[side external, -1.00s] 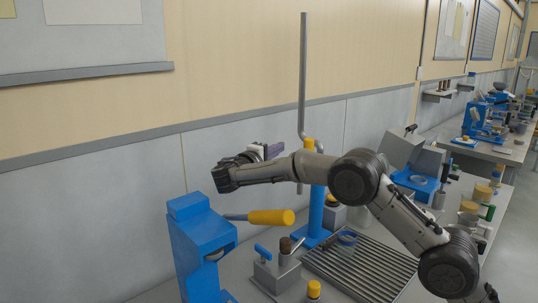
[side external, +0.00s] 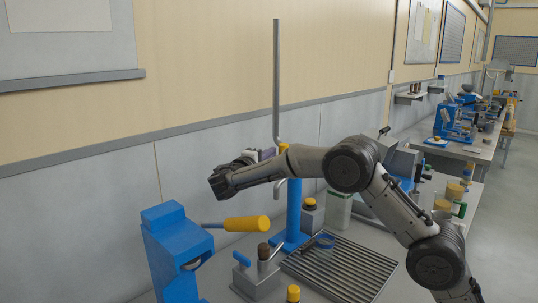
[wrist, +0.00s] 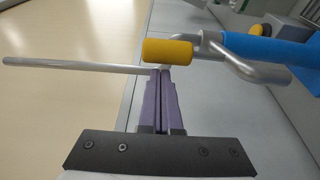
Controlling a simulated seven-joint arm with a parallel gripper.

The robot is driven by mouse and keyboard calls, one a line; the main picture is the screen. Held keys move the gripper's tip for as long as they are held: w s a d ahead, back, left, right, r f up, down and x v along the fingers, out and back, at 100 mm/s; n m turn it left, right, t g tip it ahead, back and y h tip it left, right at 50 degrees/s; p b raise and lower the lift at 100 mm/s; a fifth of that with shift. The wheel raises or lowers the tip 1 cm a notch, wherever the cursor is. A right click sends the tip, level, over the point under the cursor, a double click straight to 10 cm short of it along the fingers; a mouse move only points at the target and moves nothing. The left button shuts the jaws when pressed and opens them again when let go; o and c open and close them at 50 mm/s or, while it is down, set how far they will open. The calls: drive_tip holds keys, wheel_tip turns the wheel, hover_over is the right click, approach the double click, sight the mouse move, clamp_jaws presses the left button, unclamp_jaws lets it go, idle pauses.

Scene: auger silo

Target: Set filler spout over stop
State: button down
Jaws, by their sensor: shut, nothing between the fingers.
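The filler spout seems to be the bent grey pipe (side external: 276,80) on the blue post (side external: 294,212). Its long arm stands upright, and its short bent end (side external: 279,188) hangs low beside the post. In the wrist view the yellow piece (wrist: 169,51), the pipe (wrist: 75,66) and the blue post (wrist: 270,48) lie just beyond the fingers. My gripper (side external: 268,153) is shut and empty, close to the pipe and yellow piece. Its purple fingers (wrist: 160,76) are together; contact cannot be told. I cannot tell which part is the stop.
A blue press (side external: 175,245) with a yellow-handled lever (side external: 246,223) stands at front left. A small grey block (side external: 255,280) with a blue handle and a ribbed grey tray (side external: 340,265) lie on the bench. The wall is behind the pipe.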

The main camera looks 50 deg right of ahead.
drive_tip(key=shift+s, duration=0.1)
drive_tip(key=shift+s+n+t, duration=0.25)
drive_tip(key=shift+n+t, duration=0.05)
drive_tip(key=shift+t, duration=0.1)
